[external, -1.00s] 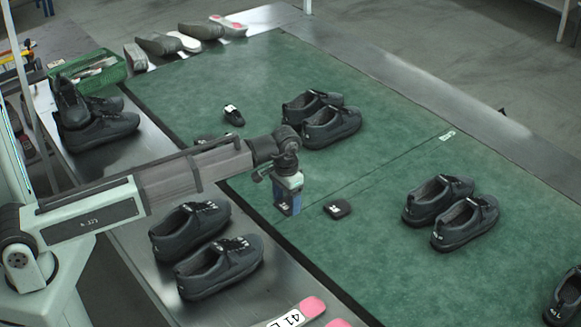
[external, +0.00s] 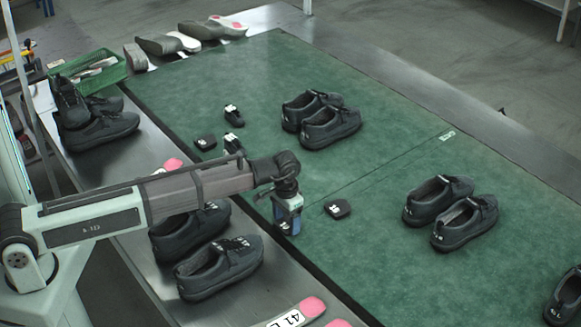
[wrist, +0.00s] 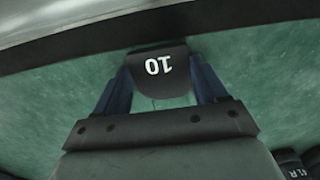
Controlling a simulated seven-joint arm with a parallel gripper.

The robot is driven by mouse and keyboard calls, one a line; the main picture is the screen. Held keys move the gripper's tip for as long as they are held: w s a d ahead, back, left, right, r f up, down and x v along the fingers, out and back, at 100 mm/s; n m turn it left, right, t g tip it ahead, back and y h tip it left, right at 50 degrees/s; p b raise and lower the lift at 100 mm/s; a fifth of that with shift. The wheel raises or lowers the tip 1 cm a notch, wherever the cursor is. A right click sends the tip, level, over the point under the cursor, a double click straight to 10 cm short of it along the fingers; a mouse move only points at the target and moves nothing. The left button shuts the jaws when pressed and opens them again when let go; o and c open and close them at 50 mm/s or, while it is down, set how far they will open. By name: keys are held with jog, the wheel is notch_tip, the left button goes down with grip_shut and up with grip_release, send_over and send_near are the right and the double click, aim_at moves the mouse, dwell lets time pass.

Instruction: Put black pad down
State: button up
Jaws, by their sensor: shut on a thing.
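My gripper (external: 287,222) points down at the near left edge of the green mat (external: 400,125), in the middle of the external view. In the wrist view, its two blue fingers (wrist: 160,82) are shut on a black pad (wrist: 158,66) marked "10", one finger at each side. The pad is mostly hidden by the fingers in the external view, and I cannot tell whether it touches the mat. Another black pad (external: 338,208) lies flat on the mat just right of my gripper.
More black pads (external: 205,142) lie on the mat's left part. Pairs of dark shoes stand on the mat (external: 330,127), at its right (external: 466,223), and on the metal strip (external: 218,268) below my arm. The mat's middle is free.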

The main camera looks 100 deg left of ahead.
aim_at(287, 224)
jog(key=o, duration=1)
jog(key=shift+o, duration=0.2)
notch_tip(287, 224, up, 12)
